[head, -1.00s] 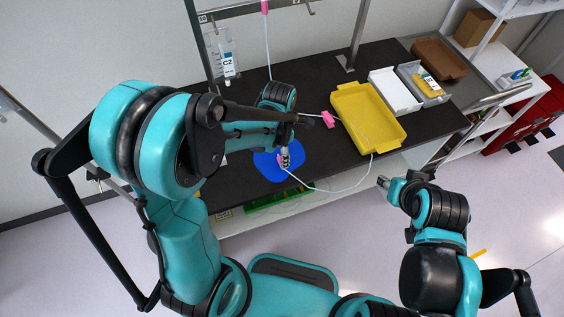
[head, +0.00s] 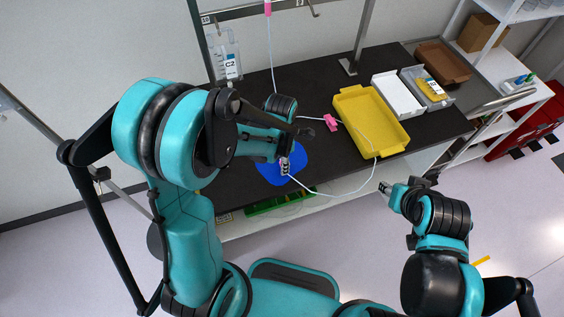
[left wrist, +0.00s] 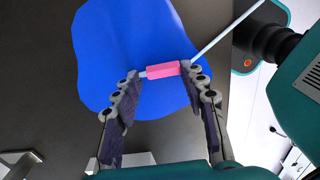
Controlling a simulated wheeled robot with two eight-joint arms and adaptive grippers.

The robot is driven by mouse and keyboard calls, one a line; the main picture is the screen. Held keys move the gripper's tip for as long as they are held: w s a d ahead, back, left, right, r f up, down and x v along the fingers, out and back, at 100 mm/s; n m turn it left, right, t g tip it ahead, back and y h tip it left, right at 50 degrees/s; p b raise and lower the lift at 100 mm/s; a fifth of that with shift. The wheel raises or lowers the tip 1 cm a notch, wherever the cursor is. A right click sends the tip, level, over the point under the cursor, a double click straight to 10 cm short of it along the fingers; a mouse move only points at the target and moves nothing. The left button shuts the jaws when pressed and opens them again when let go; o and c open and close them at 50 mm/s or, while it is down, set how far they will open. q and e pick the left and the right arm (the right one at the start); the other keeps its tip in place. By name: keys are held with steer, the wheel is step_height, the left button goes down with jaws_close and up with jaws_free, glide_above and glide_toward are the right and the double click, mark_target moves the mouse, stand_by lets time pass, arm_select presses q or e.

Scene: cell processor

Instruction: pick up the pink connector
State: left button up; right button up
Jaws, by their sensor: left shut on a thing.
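The pink connector (left wrist: 163,69) sits between my left fingertips in the left wrist view, above the blue pad (left wrist: 125,40). A white tube leaves it at the upper right. My left gripper (left wrist: 161,76) is shut on it. In the head view my left gripper (head: 285,168) is over the blue pad (head: 297,164) on the black bench, with the connector mostly hidden by the fingers. My right gripper (head: 384,188) is in front of the bench, away from the connector; its finger gap is too small to judge.
A white tube loops past the bench's front edge towards a yellow tray (head: 340,92). A pink clamp (head: 331,122) lies left of that tray. A white tray (head: 388,80) and a grey bin (head: 447,101) stand further right. A bag labelled C2 (head: 230,68) hangs at the back left.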

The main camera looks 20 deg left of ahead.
arm_select(q)
steer(key=shift+r, duration=0.55)
step_height(320, 180, up, 3)
steer(key=shift+f+p, duration=0.1)
steer(key=shift+p, duration=0.6)
steer(key=d+r+p, duration=0.2)
steer(key=d+r, duration=0.5)
steer(key=d, duration=0.4)
steer(key=shift+w+d, duration=0.3)
steer(key=shift+w, duration=0.1)
jaws_close()
